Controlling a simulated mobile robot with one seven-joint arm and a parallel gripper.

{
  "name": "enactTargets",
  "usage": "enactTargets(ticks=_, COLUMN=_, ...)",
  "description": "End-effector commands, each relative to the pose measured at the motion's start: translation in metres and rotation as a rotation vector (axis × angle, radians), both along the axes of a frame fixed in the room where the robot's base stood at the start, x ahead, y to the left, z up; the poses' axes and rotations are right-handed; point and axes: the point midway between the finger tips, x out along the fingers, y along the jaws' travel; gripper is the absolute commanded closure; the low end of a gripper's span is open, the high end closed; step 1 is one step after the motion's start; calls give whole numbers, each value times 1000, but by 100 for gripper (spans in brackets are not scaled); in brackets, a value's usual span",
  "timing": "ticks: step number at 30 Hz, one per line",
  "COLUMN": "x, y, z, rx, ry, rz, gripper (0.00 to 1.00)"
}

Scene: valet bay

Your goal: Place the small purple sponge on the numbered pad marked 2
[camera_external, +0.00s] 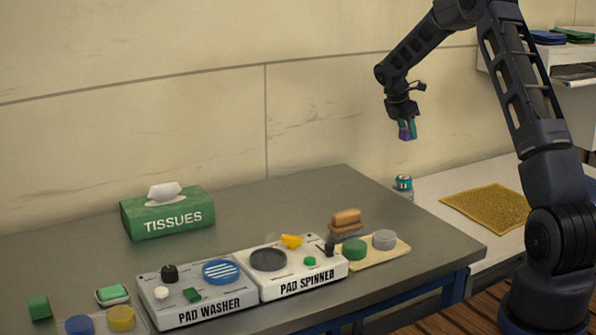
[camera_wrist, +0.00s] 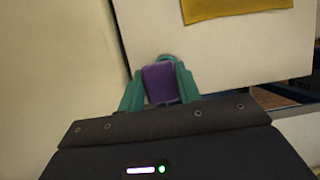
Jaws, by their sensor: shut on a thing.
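My gripper (camera_external: 407,131) is raised above the right end of the grey table, in front of the wall. Its green fingers are shut on the small purple sponge (camera_external: 403,134). In the wrist view the purple sponge (camera_wrist: 161,83) sits between the two green fingertips (camera_wrist: 160,80). No pad with a readable number 2 shows in either view. Round pads lie at the table's front left, one blue (camera_external: 79,326) and one yellow (camera_external: 120,318). A green pad (camera_external: 354,249) and a grey pad (camera_external: 384,239) lie on a beige tray.
A pad washer (camera_external: 205,306) and a pad spinner (camera_external: 325,270) stand along the table's front. A green tissue box (camera_external: 166,215) stands behind them. A brown brush (camera_external: 346,218) is near the tray (camera_external: 400,250). A yellow cloth (camera_external: 485,207) lies on the white surface at right, beside a small can (camera_external: 403,184).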

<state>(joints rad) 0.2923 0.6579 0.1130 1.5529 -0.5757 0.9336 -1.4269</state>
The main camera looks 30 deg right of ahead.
Motion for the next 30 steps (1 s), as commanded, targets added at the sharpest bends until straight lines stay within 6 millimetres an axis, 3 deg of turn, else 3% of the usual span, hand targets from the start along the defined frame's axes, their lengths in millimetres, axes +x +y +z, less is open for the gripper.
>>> enactTargets(ticks=9, x=0, y=1, z=-66, rx=1, ry=3, rz=0, gripper=88)
enactTargets(ticks=30, x=0, y=0, z=-126, rx=0, ry=0, rz=-1, gripper=88)
